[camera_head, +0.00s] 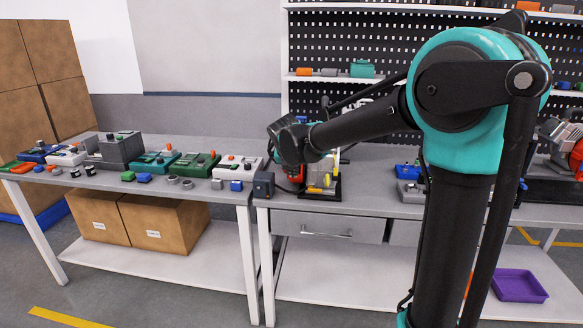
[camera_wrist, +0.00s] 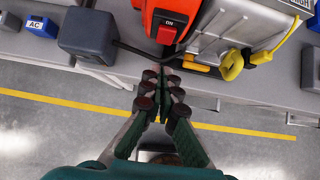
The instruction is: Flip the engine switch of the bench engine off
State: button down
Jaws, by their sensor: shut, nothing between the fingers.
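The bench engine shows in the wrist view with an orange-red housing (camera_wrist: 190,12) and a silver metal body (camera_wrist: 222,40). A red rocker switch (camera_wrist: 167,34) sits on the housing, with the word ON above it. My gripper (camera_wrist: 163,72) is shut and empty. In the picture its fingertips lie just below the switch, with a small gap showing. I cannot tell their depth from it. In the head view the engine (camera_head: 325,178) stands on the grey bench, partly hidden behind my arm's end. The fingertips cannot be made out there.
A dark box (camera_wrist: 88,36) with a black cable stands left of the engine. A yellow part (camera_wrist: 232,64) sits at the engine's lower right. A blue AC block (camera_wrist: 41,27) is farther left. The bench's front edge is close below; open floor lies beyond.

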jog(key=w, duration=0.3)
jog(key=shift+w+d+f, duration=0.15)
dwell(0.3)
jog(key=shift+w+f+t, duration=0.1)
jog(key=shift+w+t, duration=0.15)
jog(key=shift+t, duration=0.45)
jog(key=shift+w+r, duration=0.2)
jog(key=shift+r, duration=0.65)
